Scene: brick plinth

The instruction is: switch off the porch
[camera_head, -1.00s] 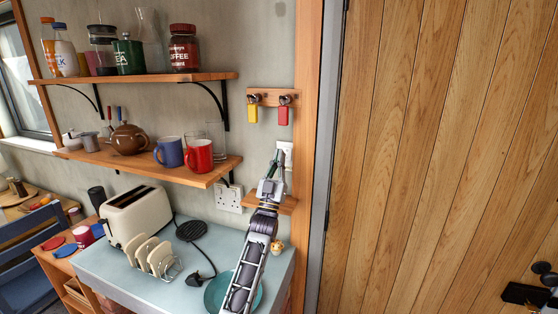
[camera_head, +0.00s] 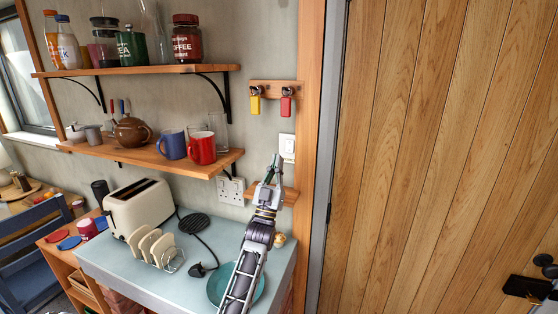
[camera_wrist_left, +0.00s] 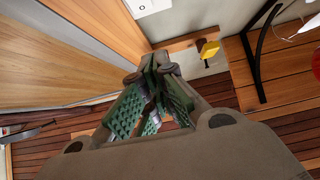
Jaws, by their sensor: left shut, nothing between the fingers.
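A white switch plate (camera_head: 287,147) is on the wall beside the door frame, below the key rail. Its rockers are too small to read, and I see no label that tells which is the porch. It also shows in the left wrist view (camera_wrist_left: 148,5), cut by the top edge. My left gripper (camera_head: 274,164) is shut and empty, just below and left of the plate in the head view. Its green-padded fingers (camera_wrist_left: 155,90) are together in the wrist view. I cannot tell whether it touches the wall. My right gripper is not in view.
The key rail (camera_head: 275,87) holds a yellow tag (camera_head: 255,105) and a red tag (camera_head: 286,106). A small wooden ledge (camera_head: 289,198) is beneath the switch. A shelf with a red mug (camera_head: 202,148) is left. The wooden door (camera_head: 430,150) is right.

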